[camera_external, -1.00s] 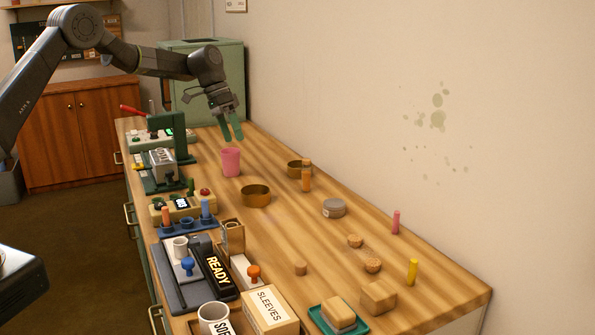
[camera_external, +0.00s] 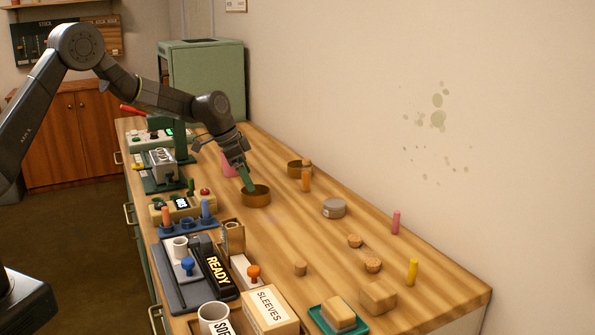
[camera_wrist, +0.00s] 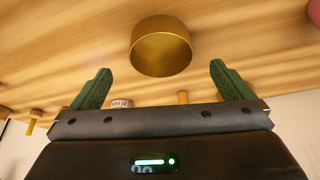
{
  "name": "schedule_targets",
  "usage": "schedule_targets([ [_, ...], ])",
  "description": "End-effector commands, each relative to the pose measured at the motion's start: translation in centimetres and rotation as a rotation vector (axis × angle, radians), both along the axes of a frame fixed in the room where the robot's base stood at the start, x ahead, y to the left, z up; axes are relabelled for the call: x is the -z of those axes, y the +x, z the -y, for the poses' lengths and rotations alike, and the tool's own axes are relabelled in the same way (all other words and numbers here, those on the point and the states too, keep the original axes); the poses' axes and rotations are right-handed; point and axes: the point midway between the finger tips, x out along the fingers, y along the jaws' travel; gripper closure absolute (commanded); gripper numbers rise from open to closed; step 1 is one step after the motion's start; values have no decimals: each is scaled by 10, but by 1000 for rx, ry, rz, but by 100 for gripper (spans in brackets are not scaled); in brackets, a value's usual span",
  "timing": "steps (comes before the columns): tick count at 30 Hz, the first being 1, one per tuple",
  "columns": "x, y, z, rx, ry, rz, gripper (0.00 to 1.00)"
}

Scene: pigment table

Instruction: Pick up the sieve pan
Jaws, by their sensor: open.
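A round brass pan (camera_external: 256,198), which looks like the sieve pan, stands on the wooden table in the outside view. It also shows in the wrist view (camera_wrist: 160,50), ahead of and between the fingers. My gripper (camera_external: 248,183) is tilted down just above the pan's far left rim; whether a finger touches it cannot be told. In the wrist view my gripper (camera_wrist: 160,68) has its two green fingers wide apart with nothing held.
A pink cup (camera_external: 228,166) stands just behind my gripper and is partly hidden. An orange cylinder (camera_external: 306,182) stands by the second pan. A grey round tin (camera_external: 334,208) is to the right. A blue rack (camera_external: 187,225) and a READY tray lie to the left front.

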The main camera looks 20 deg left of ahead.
Motion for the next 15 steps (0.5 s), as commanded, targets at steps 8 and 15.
schedule_targets([
  [8, 16, 4, 6, 1, 1, -3, 0],
  [15, 44, 11, 16, 0, 0, -1, 0],
])
